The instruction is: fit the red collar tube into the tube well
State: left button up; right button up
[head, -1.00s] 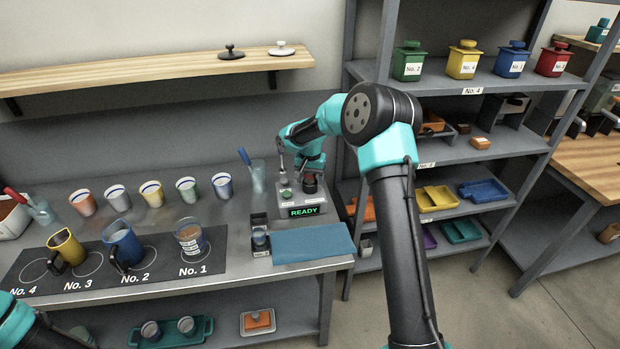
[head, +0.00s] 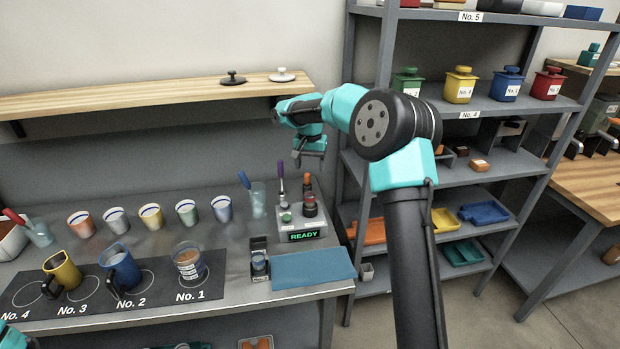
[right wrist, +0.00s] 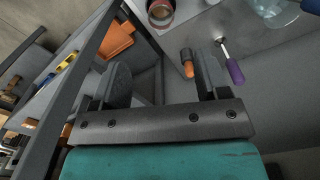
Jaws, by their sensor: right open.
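A short dark cylinder with a red collar (head: 310,206), which looks like the red collar tube, stands upright on the grey machine with the READY display. It also shows from above at the top of the right wrist view (right wrist: 160,10). I cannot make out a separate tube well; any opening under the cylinder is hidden. My right gripper (head: 309,156) is open and empty, above and behind the machine. In the right wrist view its two fingers (right wrist: 163,80) are wide apart with nothing between them. My left gripper is out of view; only part of my left arm shows.
A purple-handled tool (head: 281,170) and an orange-handled tool (head: 307,181) stand upright behind the machine. A clear glass (head: 258,200) is to its left, a blue mat (head: 313,268) in front. The shelf rack (head: 357,90) rises close at right.

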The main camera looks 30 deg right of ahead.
notch_tip(320, 180, up, 2)
jog(key=shift+r, duration=0.15)
dwell(0.9)
